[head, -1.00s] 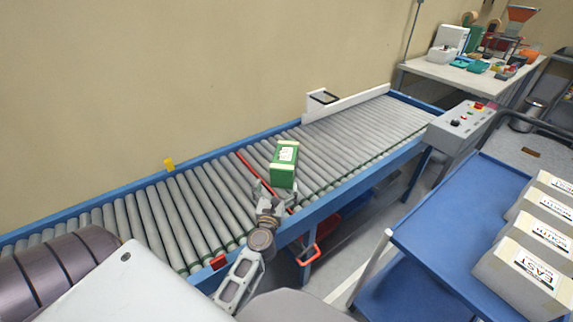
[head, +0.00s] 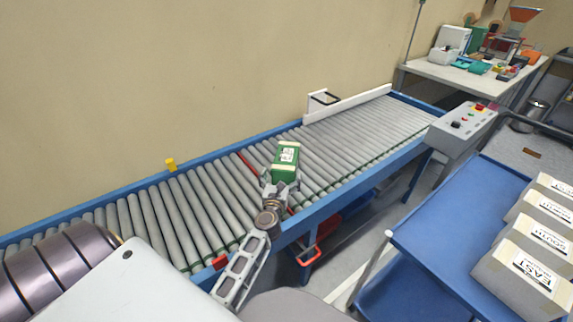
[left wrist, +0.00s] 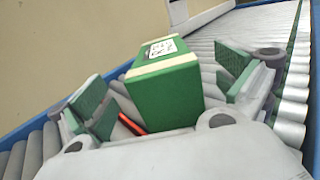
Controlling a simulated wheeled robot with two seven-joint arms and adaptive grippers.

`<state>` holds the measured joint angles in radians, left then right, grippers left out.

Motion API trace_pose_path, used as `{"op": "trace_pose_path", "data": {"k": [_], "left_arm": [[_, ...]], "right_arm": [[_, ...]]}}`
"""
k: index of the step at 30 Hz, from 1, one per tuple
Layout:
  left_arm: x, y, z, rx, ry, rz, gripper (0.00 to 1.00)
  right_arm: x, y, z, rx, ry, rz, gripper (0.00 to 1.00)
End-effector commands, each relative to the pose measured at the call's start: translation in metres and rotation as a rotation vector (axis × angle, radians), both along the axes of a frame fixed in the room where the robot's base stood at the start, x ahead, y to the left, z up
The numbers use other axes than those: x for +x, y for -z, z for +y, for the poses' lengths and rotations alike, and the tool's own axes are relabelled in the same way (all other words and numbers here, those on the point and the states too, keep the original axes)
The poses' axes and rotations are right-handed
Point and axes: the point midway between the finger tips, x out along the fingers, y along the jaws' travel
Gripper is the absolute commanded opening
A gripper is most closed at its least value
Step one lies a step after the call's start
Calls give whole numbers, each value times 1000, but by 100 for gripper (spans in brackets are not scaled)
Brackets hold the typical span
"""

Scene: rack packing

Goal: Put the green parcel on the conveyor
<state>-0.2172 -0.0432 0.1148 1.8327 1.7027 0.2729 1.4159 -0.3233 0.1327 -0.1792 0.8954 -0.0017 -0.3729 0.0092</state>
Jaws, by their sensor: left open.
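The green parcel (head: 285,163), a box with a white label on top, stands on the rollers of the conveyor (head: 205,205). In the left wrist view the parcel (left wrist: 165,95) shows between the two spread fingers, with a gap on each side. My left gripper (head: 279,186) is open at the near end of the parcel; it also shows in the left wrist view (left wrist: 160,105). The parcel's lower near part is partly hidden by the gripper in the head view. My right gripper is not in view.
A red bar (head: 247,164) crosses the rollers just left of the parcel. A white guide (head: 350,103) stands at the far side. A control box (head: 463,127) stands at the near right. A blue cart (head: 450,225) holds several labelled boxes. Rollers to the right are bare.

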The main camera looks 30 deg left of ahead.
Motion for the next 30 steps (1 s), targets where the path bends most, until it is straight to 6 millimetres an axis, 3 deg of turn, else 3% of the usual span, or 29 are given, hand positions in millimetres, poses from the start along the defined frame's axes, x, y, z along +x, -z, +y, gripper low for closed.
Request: {"op": "trace_pose_path", "data": {"k": [6, 19, 30], "left_arm": [[13, 0, 6, 0, 0, 0, 100], [15, 0, 7, 0, -1, 0, 100], [33, 0, 14, 1, 0, -1, 100]], "right_arm": [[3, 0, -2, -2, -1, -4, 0], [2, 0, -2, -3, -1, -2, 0], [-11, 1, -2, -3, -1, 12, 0]]}}
